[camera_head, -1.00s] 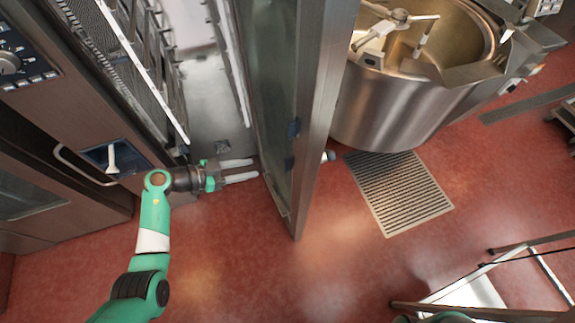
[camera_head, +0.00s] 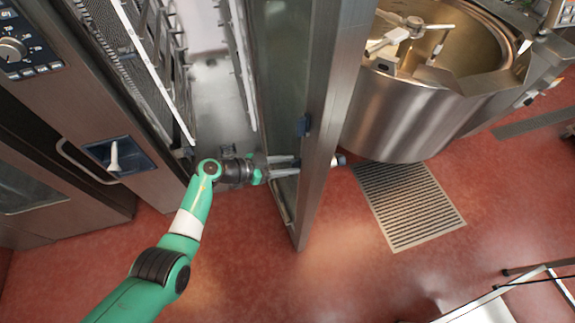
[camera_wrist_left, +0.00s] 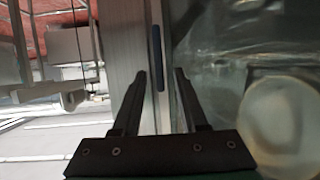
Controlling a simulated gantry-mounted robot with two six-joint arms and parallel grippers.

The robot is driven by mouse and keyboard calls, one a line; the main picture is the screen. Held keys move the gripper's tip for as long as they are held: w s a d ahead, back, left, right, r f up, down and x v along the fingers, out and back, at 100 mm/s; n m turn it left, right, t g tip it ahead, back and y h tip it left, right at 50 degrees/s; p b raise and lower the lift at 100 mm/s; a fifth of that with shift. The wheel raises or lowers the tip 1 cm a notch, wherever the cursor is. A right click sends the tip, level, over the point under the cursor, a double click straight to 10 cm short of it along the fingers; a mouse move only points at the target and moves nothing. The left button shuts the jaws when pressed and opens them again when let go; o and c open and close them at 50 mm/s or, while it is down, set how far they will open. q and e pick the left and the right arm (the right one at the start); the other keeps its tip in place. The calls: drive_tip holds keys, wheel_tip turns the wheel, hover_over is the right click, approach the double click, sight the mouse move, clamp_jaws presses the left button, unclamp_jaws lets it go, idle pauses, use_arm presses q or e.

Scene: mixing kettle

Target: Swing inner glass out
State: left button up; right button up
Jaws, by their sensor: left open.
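The oven door (camera_head: 335,125) stands open, with its steel frame edge toward the front. Its inner glass (camera_head: 278,75) is on the left face, along the frame; I cannot make out a clear gap between them. A small blue catch (camera_head: 302,126) sits on the frame; a blue strip also shows in the left wrist view (camera_wrist_left: 157,58). My left gripper (camera_head: 296,167) is open at the lower part of the door, its fingers overlapping the glass. In the left wrist view its fingers (camera_wrist_left: 164,75) lie either side of the glass edge. Contact cannot be told. My right gripper is out of view.
The oven cavity with racks (camera_head: 160,60) is open left of the door. A large steel kettle (camera_head: 400,115) stands close on the right, above a floor grate (camera_head: 410,205). Red floor in front is clear; a white-topped cart (camera_head: 480,312) is at bottom right.

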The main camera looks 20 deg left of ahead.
use_arm(q)
clamp_jaws()
idle(1.3)
